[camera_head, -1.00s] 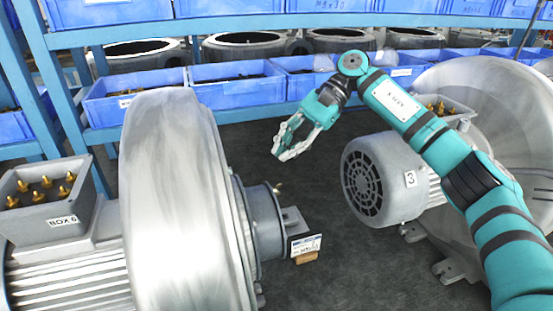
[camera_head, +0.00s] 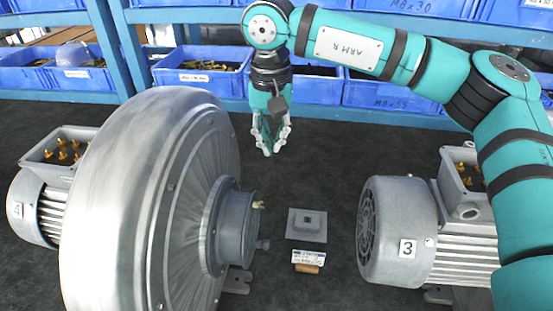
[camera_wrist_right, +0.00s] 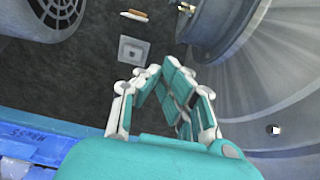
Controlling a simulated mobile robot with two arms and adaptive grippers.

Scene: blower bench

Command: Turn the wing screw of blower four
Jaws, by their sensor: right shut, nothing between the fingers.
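Blower four (camera_head: 150,205) is the large silver blower at the left of the head view. A "4" label (camera_head: 17,209) shows on its motor. A small brass piece (camera_head: 258,204), which looks like its wing screw, sticks out from the short outlet pipe (camera_head: 237,230) on its right side. My right gripper (camera_head: 267,150) hangs fingers-down above and behind that pipe, apart from it. It is shut and empty. In the right wrist view the gripper (camera_wrist_right: 172,66) shows with the blower housing (camera_wrist_right: 270,80) to its right. My left gripper is not in view.
A grey square plate (camera_head: 307,225) and a small tag (camera_head: 310,257) on a wooden block lie on the dark surface between the blowers. Blower three's motor (camera_head: 395,230) stands at the right. Blue bins (camera_head: 200,78) line the back shelf.

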